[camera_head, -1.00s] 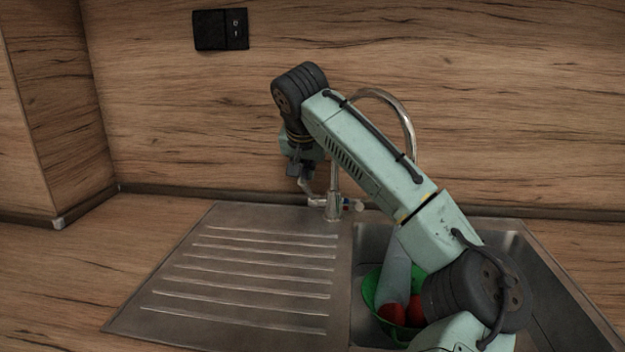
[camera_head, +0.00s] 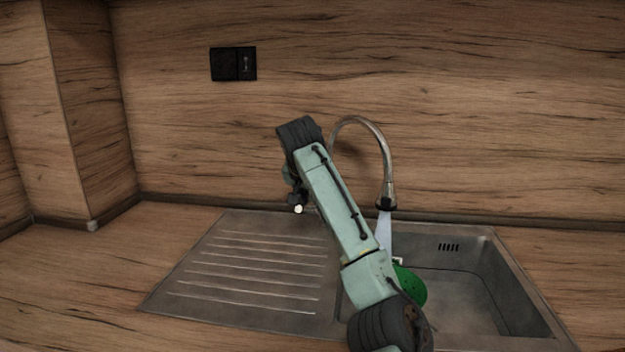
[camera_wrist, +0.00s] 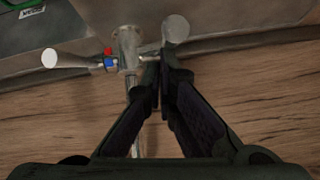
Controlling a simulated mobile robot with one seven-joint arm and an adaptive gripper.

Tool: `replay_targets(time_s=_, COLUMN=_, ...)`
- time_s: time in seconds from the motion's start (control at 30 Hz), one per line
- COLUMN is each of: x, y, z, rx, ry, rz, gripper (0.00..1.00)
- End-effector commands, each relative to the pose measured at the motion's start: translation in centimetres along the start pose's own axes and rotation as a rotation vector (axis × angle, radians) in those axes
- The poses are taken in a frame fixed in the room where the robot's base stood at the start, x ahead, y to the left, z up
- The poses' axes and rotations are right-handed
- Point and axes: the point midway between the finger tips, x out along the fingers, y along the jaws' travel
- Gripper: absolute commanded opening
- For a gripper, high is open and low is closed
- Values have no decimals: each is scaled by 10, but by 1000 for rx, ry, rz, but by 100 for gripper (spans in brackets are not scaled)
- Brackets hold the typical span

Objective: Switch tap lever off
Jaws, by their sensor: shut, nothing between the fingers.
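The chrome tap shows in the head view as a tall curved spout (camera_head: 388,165), with a pale stream of water (camera_head: 384,235) below its end. In the wrist view the tap body (camera_wrist: 128,48) has a lever with a round end (camera_wrist: 50,59) on the left, by red and blue marks. Another round-ended lever (camera_wrist: 175,29) is on the right. My gripper (camera_wrist: 166,70) is shut and empty, its fingertips right by this right lever; contact cannot be told. In the head view my gripper (camera_head: 298,203) is left of the tap, whose base my arm hides.
The steel sink has a ribbed drainboard (camera_head: 250,268) on the left and a basin (camera_head: 465,290) on the right. A green colander (camera_head: 411,285) in the basin is partly hidden by my arm. The wooden wall behind carries a black switch plate (camera_head: 233,64).

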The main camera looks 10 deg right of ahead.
Motion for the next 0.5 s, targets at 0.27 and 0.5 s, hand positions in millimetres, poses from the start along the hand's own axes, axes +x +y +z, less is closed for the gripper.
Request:
replay_targets(time_s=0.27, x=5, y=-2, z=1, rx=-2, ry=-5, rz=3, gripper=0)
replay_targets(time_s=0.5, x=5, y=-2, z=1, rx=-2, ry=-8, rz=4, gripper=0)
